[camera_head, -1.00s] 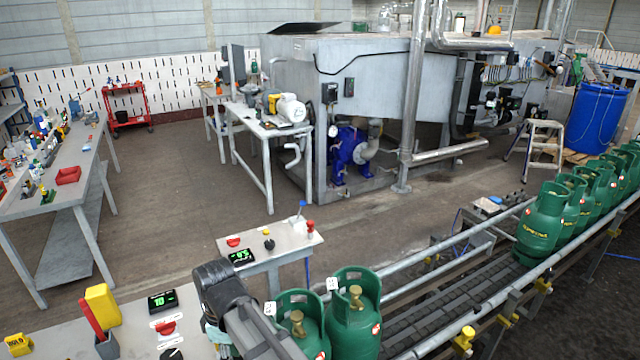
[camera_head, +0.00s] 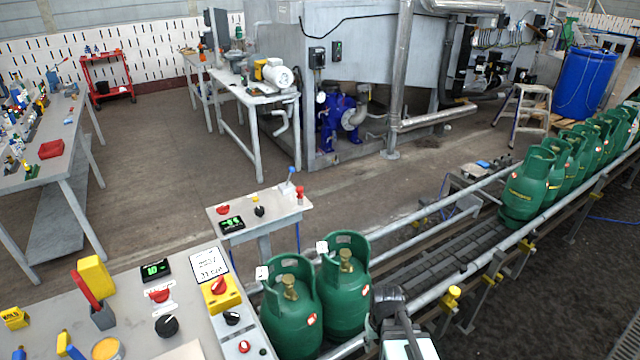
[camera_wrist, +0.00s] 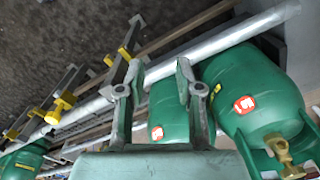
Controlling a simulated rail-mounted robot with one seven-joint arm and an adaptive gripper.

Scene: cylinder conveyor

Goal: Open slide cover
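I cannot pick out a slide cover in either view. In the wrist view my gripper (camera_wrist: 160,66) has its two fingers apart, with nothing held between them. A green cylinder (camera_wrist: 170,108) shows behind and between the fingers, and a larger green cylinder (camera_wrist: 245,95) with a brass valve is to the right. In the head view my arm (camera_head: 392,305) is at the bottom, just right of the two near green cylinders (camera_head: 290,315) (camera_head: 345,300). My fingertips are not visible there.
A conveyor (camera_head: 430,265) with metal rails runs to the right, carrying several more green cylinders (camera_head: 526,190). A control panel (camera_head: 130,315) with knobs and a yellow switch box (camera_head: 221,295) is at lower left. A small control stand (camera_head: 280,208) stands behind the near cylinders.

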